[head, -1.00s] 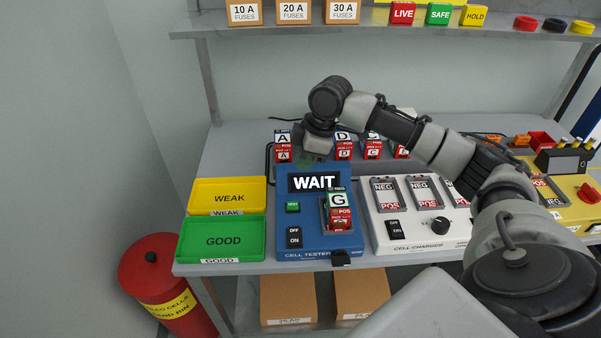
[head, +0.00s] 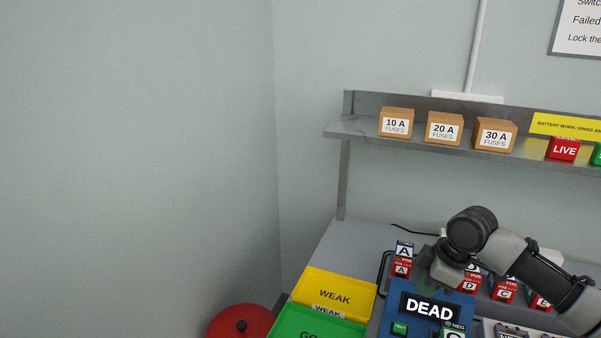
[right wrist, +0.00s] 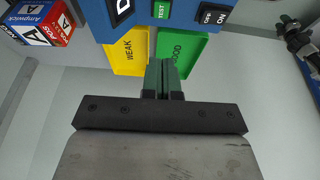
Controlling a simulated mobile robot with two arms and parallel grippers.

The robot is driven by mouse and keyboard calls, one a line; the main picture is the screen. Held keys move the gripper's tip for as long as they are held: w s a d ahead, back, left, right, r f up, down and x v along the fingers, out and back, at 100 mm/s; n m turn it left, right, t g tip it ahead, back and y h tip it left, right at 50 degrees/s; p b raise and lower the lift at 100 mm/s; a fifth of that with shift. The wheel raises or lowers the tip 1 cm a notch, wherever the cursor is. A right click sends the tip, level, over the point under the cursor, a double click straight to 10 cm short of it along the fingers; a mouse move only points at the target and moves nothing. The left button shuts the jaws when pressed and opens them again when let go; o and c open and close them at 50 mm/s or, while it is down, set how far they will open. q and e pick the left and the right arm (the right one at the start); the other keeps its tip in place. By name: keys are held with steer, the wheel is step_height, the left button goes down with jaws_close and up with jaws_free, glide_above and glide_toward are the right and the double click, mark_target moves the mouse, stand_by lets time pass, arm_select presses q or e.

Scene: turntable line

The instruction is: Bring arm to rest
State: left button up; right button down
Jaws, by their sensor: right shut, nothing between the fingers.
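My right arm comes in from the right in the head view and its gripper (head: 440,283) hangs over the back of the blue cell tester (head: 398,310). The fingertips are mostly hidden there. In the right wrist view the right gripper (right wrist: 163,75) has its green-padded fingers together, with nothing between them. The tester's display (head: 429,307) reads DEAD.
Cell A (head: 403,258) stands left of the gripper, and several cells stand to its right. A yellow WEAK tray (head: 312,280) and green GOOD tray (head: 290,322) lie left of the tester. A shelf (head: 360,129) with fuse boxes runs above. A red bin (head: 240,322) stands lower left.

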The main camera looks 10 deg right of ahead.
steer(key=shift+n, duration=0.3)
steer(key=s+a+f, duration=0.1)
steer(key=a+f, duration=0.2)
steer(key=s+a+f, duration=0.2)
steer(key=a, duration=0.1)
steer(key=s+a+f, duration=0.1)
steer(key=a+f, duration=0.2)
steer(key=shift+s+f, duration=0.35)
steer(key=shift+s, duration=0.05)
steer(key=s+a+f+m+t, duration=0.1)
steer(key=s+a+f+m, duration=0.1)
steer(key=s+a+f, duration=0.3)
steer(key=s+a+f+m, duration=0.1)
steer(key=s+a+m, duration=0.2)
steer(key=s, duration=0.5)
steer(key=s+d+m+h, duration=0.2)
steer(key=s+d+m, duration=0.25)
steer(key=s, duration=0.35)
step_height(320, 180, down, 25)
steer(key=s+d+f+g, duration=0.2)
steer(key=s+f, duration=1.5)
steer(key=shift+s+d+h, duration=0.15)
steer(key=shift+s+h, duration=0.1)
steer(key=shift+h, duration=0.15)
